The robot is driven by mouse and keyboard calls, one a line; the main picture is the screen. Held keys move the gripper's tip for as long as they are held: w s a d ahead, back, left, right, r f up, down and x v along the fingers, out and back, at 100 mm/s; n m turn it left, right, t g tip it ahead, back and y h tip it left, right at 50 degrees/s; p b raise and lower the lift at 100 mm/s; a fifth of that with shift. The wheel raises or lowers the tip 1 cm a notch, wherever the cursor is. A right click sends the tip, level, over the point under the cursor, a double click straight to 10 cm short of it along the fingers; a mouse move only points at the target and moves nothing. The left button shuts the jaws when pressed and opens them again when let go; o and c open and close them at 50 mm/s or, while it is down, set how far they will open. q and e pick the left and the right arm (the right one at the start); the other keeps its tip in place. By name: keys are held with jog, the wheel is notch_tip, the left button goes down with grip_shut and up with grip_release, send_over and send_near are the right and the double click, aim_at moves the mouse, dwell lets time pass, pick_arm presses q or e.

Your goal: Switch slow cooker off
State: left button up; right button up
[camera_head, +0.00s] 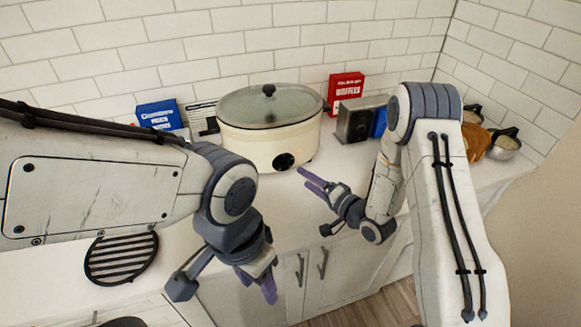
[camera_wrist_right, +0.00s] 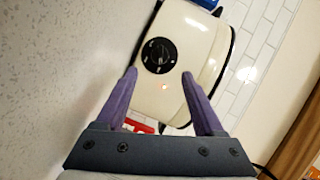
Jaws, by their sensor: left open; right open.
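The cream slow cooker (camera_head: 247,142) stands on the counter against the tiled wall, with its glass lid (camera_head: 268,104) on. In the right wrist view the dial lies beyond and between the purple fingers (camera_wrist_right: 160,75). My left gripper (camera_head: 256,287) is open, low in front of the counter edge.
A blue box (camera_head: 158,115) stands left of the cooker. A red waffle box (camera_head: 345,88) and a metal toaster (camera_head: 354,121) stand to its right. Pots (camera_head: 505,144) sit at the far right. A black round rack (camera_head: 120,257) lies on the front-left counter. Cabinets are below.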

aim_at(284, 164)
jog(key=p+x, duration=0.1)
jog(key=x, duration=0.7)
jog(key=shift+f+p, duration=0.1)
jog(key=shift+p, duration=0.3)
jog(key=shift+c, duration=0.3)
grip_shut()
